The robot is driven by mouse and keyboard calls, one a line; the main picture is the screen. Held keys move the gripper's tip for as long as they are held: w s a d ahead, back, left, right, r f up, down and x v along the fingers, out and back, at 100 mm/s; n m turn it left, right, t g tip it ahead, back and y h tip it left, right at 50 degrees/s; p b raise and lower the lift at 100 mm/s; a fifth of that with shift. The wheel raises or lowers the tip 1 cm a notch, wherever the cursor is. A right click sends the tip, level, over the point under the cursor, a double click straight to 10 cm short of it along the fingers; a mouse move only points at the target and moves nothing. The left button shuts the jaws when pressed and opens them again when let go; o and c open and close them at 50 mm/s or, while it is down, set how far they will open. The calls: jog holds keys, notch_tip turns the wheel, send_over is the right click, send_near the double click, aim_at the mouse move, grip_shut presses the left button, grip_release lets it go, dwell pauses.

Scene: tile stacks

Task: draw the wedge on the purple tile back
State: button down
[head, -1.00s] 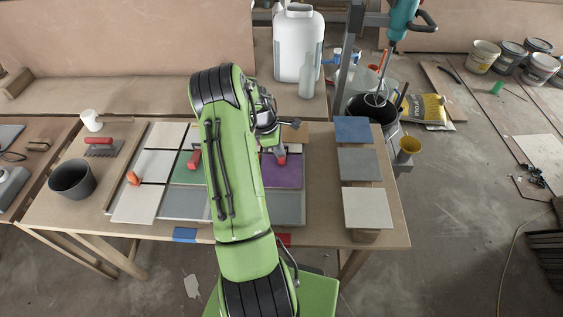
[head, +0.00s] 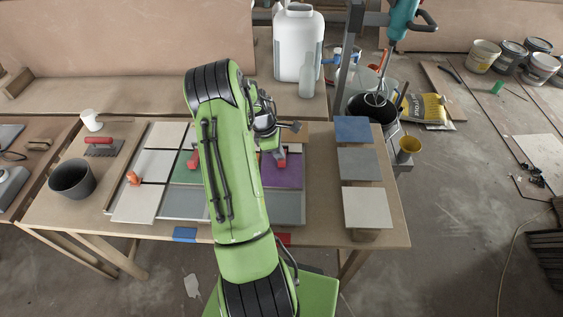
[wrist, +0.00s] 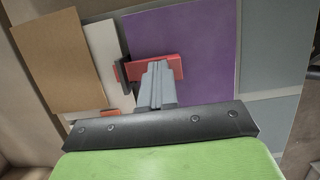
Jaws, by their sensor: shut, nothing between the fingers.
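The purple tile (head: 284,172) lies in the tile layout on the table, just right of my arm. It fills the middle of the wrist view (wrist: 205,45). A red wedge (wrist: 168,67) with a dark end lies across the tile's left edge in the wrist view, partly over a pale strip. It also shows in the head view (head: 281,160). My gripper (wrist: 157,66) has its grey fingers together at the wedge's near side, overlapping it in the picture. I cannot tell whether they touch it. Nothing shows between them. My arm hides part of the layout.
Blue, grey and white tile stacks (head: 367,208) stand on the right. A dark bucket (head: 72,180) and a red-handled trowel (head: 99,140) are on the left.

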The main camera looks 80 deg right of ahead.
aim_at(279, 160)
jog(key=shift+s+a+r, duration=0.1)
jog(key=shift+s+a, duration=0.05)
jog(key=shift+a, duration=0.4)
jog(key=shift+s+a+r, duration=0.1)
jog(key=shift+a, duration=0.45)
jog(key=shift+r, duration=0.1)
jog(key=shift+d+r+p, duration=0.2)
jog(key=shift+r+p, duration=2.25)
jog(key=shift+r, duration=0.5)
jog(key=p+v, duration=0.1)
jog(key=v, duration=1.4)
jog(key=shift+r, duration=0.35)
jog(key=shift+w, duration=0.15)
